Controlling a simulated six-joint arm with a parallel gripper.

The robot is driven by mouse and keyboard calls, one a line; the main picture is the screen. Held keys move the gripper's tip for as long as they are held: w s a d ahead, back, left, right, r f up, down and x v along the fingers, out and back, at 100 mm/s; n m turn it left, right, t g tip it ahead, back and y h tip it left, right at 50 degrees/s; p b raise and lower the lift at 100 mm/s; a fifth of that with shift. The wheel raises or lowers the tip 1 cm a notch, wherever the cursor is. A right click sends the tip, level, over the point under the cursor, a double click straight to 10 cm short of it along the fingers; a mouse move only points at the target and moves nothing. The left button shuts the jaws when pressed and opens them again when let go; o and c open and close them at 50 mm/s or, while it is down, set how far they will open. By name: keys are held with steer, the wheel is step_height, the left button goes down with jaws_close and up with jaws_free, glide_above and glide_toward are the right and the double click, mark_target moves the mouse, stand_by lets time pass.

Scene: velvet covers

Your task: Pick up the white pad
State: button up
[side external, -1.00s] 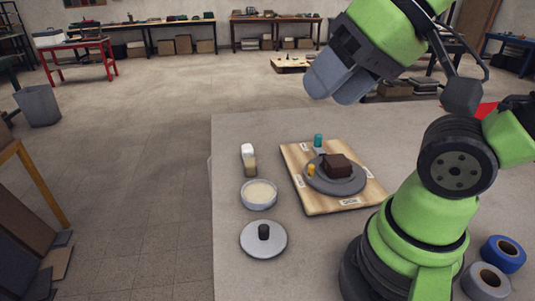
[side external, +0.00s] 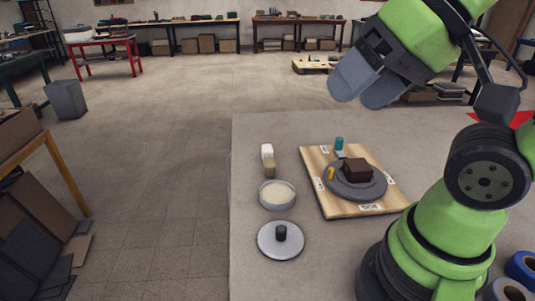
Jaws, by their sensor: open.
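A round cream-white pad or filling (side external: 277,191) lies in a shallow clear dish on the grey table; I cannot tell if it is the pad named. A small white-topped piece (side external: 267,151) stands behind it, on or against a tan block (side external: 270,168). My gripper (side external: 368,94) is high above the back of the table, up and right of the dish, with two grey fingers apart and nothing between them.
A wooden board (side external: 335,211) holds a grey disc (side external: 353,193) with a dark brown block (side external: 357,169), a yellow piece and a teal cylinder. A grey lid with a black knob (side external: 281,233) lies in front of the dish. Tape rolls (side external: 522,268) lie at right.

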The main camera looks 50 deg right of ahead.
steer(key=w+d+m+g+h, duration=0.15)
steer(key=w+d, duration=0.25)
steer(key=w, duration=0.5)
steer(key=m+g+h, duration=0.3)
steer(key=h, duration=0.1)
glide_above(268, 152)
steer(key=s, duration=0.2)
steer(key=shift+t+y, duration=0.25)
steer(key=f, duration=2.4)
steer(key=shift+w+a+f, duration=0.2)
steer(key=shift+a+f, duration=0.1)
steer(key=shift+a, duration=0.1)
steer(key=shift+a+x, duration=0.15)
steer(key=shift+x, duration=1.45)
steer(key=shift+a+x, duration=0.1)
steer(key=shift+x, duration=1.45)
steer(key=c, duration=1)
step_height(268, 152, up, 10)
steer(key=shift+f, duration=0.1)
